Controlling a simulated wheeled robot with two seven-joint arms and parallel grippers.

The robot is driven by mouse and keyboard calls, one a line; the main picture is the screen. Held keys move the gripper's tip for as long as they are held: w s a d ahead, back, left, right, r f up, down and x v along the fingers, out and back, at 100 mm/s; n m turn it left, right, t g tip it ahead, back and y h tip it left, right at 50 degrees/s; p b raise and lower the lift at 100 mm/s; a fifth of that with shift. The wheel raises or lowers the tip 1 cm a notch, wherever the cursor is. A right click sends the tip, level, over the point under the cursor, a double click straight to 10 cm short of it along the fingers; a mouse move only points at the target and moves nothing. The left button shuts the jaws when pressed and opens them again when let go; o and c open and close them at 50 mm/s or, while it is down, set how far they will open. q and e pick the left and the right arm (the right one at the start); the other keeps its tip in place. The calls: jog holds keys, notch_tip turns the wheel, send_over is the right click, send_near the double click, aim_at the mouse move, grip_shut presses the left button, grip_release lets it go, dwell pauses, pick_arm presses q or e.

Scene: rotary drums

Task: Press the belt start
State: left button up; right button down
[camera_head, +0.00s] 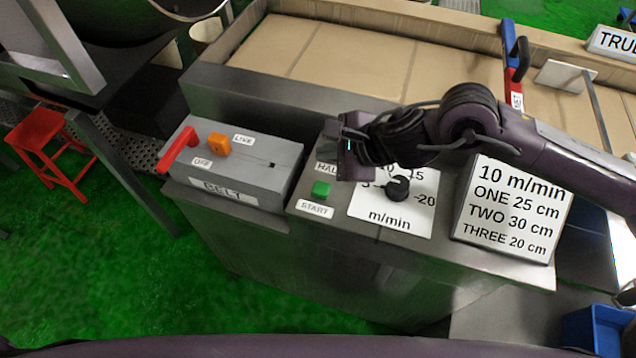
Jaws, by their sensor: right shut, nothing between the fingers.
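The green start button (321,189) sits on the metal control panel, above a white label (314,209) reading START. My right gripper (346,160) hangs over the panel just up and right of the button, with its arm coming in from the right. It is shut and empty. It covers part of the HALT label and of the speed dial's scale. I cannot tell how high its tips are above the panel. My left gripper is not in view.
A black speed knob (397,188) stands right of the button. A sign (512,208) reads 10 m/min. A grey BELT box (237,165) carries a red lever (180,149) and an orange block (219,145). A tan belt (352,60) runs behind. A red stool (42,140) stands left.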

jog(key=b, duration=0.5)
send_over(326, 190)
notch_tip(326, 190, down, 8)
jog(key=shift+r, duration=0.1)
jog(key=shift+f+b, duration=0.35)
jog(key=shift+f, duration=0.15)
dwell(1.6)
jog(key=shift+f+b, duration=0.4)
jog(key=shift+b, duration=0.4)
